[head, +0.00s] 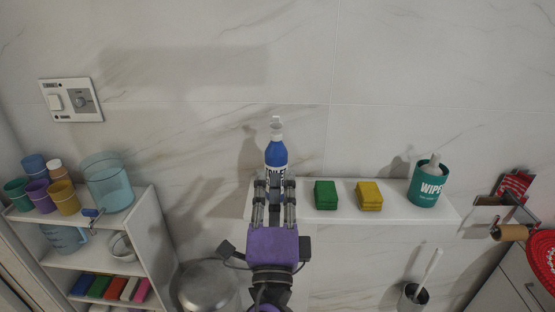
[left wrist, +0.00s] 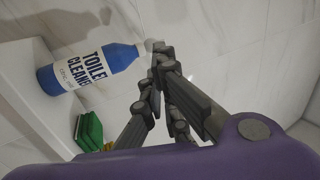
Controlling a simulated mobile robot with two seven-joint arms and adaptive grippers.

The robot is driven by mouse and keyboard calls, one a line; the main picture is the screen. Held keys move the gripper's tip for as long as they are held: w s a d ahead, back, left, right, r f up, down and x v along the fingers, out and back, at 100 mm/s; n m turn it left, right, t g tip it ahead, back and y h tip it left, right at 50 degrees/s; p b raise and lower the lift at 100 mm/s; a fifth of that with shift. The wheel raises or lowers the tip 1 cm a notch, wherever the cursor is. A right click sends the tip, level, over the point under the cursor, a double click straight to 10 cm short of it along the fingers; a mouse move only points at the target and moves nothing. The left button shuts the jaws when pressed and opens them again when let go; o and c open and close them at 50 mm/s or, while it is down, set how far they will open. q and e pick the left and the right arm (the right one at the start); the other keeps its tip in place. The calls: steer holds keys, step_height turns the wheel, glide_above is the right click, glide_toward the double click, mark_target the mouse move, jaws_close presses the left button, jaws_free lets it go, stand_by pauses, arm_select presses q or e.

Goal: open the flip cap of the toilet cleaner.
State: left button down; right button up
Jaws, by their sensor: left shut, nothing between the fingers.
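The toilet cleaner (head: 276,150) is a blue bottle with a white label and a white cap (head: 276,126), standing on the white wall shelf. In the left wrist view the bottle (left wrist: 88,66) shows its label, with its pale cap (left wrist: 152,45) close to my fingertips. The cap's lid appears raised in the head view, but the cap is too small to be sure. My left gripper (head: 274,183) is shut and empty in front of the bottle and hides its lower part; its fingers (left wrist: 160,60) also show in the left wrist view. My right gripper is not in view.
The shelf (head: 400,213) also holds green sponges (head: 326,195), yellow sponges (head: 369,196) and a teal wipes tub (head: 429,184). A white rack (head: 150,225) with cups stands at left. A toilet brush holder (head: 413,296) is below the shelf.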

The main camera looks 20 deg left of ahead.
mark_target(277, 121)
arm_select(q)
steer(key=p+x, duration=0.3)
steer(key=x, duration=0.9)
steer(key=shift+w+a+r, duration=0.15)
steer(key=shift+r, duration=0.05)
steer(key=shift+w+a, duration=0.15)
steer(key=shift+w, duration=0.35)
